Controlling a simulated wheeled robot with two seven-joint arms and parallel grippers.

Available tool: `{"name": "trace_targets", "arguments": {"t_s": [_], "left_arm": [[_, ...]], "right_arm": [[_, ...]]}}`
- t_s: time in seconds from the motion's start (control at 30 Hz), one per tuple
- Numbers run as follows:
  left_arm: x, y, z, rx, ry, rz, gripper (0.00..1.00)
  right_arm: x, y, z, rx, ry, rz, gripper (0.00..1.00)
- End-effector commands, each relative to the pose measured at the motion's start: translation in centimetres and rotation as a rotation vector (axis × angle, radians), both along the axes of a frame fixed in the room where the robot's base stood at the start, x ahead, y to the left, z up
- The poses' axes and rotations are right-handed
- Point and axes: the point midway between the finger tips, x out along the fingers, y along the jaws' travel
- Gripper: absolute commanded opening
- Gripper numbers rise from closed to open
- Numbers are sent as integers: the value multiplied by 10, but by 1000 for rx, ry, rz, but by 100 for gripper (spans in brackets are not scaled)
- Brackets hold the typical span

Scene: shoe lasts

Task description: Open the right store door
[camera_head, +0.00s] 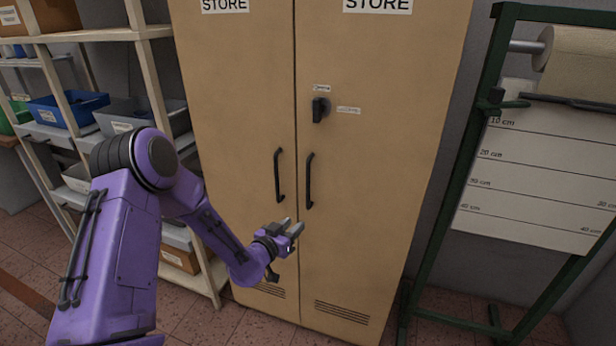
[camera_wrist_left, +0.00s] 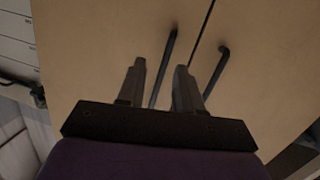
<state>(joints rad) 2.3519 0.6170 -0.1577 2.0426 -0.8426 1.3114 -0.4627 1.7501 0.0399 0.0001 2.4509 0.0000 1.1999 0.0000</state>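The tan right store door (camera_head: 385,180) looks closed against the left door (camera_head: 235,120). Its black bar handle (camera_head: 309,182) stands upright beside the centre seam. A dark knob (camera_head: 320,109) with small labels sits above that handle. My left gripper (camera_head: 292,226) is in front of the doors near the seam, just below the handles. In the left wrist view its two fingers (camera_wrist_left: 159,80) are apart, and the right door's handle (camera_wrist_left: 170,50) shows between them. I cannot tell how far the handle is from the fingers. My right gripper is not in view.
The left door has its own handle (camera_head: 279,175), close to the right one. A shelf rack (camera_head: 155,85) with bins stands at the left. A green stand (camera_head: 455,170) with a paper roll (camera_head: 580,62) stands right of the cabinet. Tiled floor lies below.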

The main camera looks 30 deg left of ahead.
Motion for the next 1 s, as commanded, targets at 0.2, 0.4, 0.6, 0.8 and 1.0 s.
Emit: {"name": "trace_targets", "arguments": {"t_s": [0.2, 0.4, 0.6, 0.8, 1.0], "left_arm": [[27, 28, 65, 106, -168, -28, 35], [68, 29, 64, 106, -166, -29, 35], [108, 30, 64, 104, -164, -30, 35], [124, 30, 63, 101, -163, -29, 35], [125, 30, 62, 100, -163, -29, 35]], "right_arm": [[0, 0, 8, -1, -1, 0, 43], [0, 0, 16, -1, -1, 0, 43], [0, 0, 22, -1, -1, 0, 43], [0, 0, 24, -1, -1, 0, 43], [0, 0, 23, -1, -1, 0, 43]]}}
